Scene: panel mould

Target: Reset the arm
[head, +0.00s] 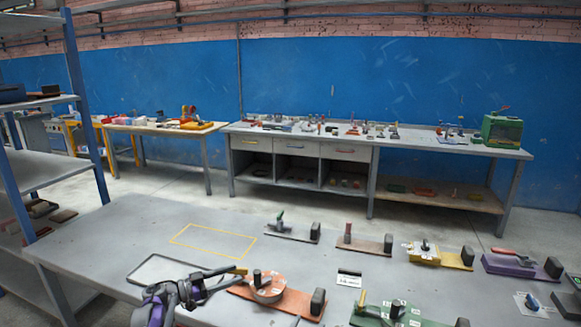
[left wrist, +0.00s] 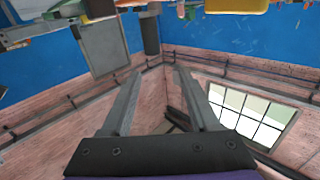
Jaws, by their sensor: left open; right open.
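My left gripper (head: 160,290) is at the lower left of the head view, low over the front of the grey worktable (head: 110,235). In the left wrist view its two grey fingers (left wrist: 155,90) are spread wide with nothing between them.
Several fixtures stand on the worktable, including a green one (head: 385,318), a yellow one (head: 425,256) and a purple one (head: 510,266). A yellow outline (head: 213,242) marks bare tabletop. A metal shelf (head: 85,120) stands at the left.

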